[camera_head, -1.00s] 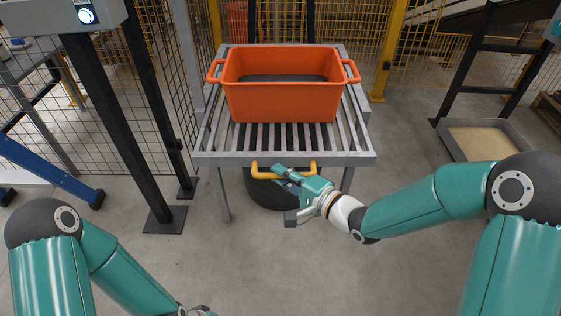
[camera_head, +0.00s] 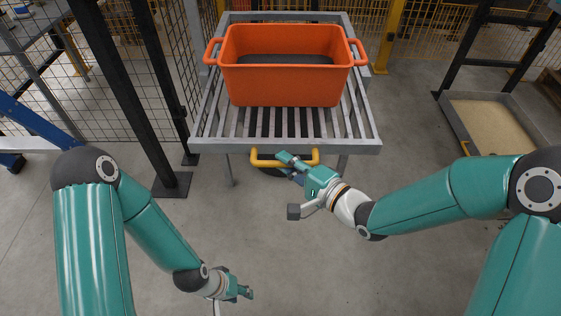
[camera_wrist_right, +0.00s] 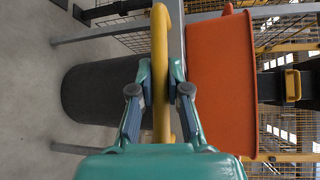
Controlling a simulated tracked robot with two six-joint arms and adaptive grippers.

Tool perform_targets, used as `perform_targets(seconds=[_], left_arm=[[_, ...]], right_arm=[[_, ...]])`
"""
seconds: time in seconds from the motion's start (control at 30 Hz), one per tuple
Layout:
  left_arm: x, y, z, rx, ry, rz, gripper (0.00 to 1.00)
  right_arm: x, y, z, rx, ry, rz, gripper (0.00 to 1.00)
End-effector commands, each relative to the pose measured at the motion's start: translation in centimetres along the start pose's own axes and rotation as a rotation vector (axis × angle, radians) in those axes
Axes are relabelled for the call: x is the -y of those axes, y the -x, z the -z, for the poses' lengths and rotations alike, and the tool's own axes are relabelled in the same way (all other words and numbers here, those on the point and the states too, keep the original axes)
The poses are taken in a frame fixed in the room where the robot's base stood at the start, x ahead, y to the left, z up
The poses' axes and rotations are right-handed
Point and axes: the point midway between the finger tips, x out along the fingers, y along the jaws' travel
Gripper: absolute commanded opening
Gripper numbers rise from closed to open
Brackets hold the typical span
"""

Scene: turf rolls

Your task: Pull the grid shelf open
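The grid shelf (camera_head: 292,146) is a grey slatted metal frame on legs, ahead of me in the head view. A yellow bar handle (camera_head: 262,161) is fixed to its front edge. My right gripper (camera_head: 284,161) is at the right half of this handle. In the right wrist view, the handle (camera_wrist_right: 160,60) passes between the fingers of my right gripper (camera_wrist_right: 160,75), which are close on both sides of it. My left gripper (camera_head: 246,292) hangs low over the floor, away from the shelf. Its fingers are too small to read.
An orange bin (camera_head: 285,85) stands on the slats. A dark drum (camera_head: 270,171) is below the shelf, mostly hidden. A black post (camera_head: 140,100) and mesh fence are at the left. A sand-coloured tray (camera_head: 495,126) lies at the right. The floor before the shelf is clear.

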Motion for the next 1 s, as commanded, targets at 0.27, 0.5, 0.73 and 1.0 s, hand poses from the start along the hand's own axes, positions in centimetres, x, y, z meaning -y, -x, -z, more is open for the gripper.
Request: perform_targets(seconds=[0.27,0.5,0.73,1.0], left_arm=[[0.0,0.0,0.0,0.0,0.0,0.0,0.4],[0.0,0.0,0.0,0.0,0.0,0.0,0.4],[0.0,0.1,0.0,0.0,0.0,0.0,0.4],[0.0,0.0,0.0,0.0,0.0,0.0,0.4]], right_arm=[[-0.2,-0.2,-0.3,0.01,0.0,-0.006,0.41],[-0.1,0.0,-0.4,0.011,0.001,-0.003,0.41],[-0.1,2.8,-0.3,0.009,0.0,-0.004,0.41],[-0.2,6.5,-0.3,0.009,0.001,-0.004,0.41]])
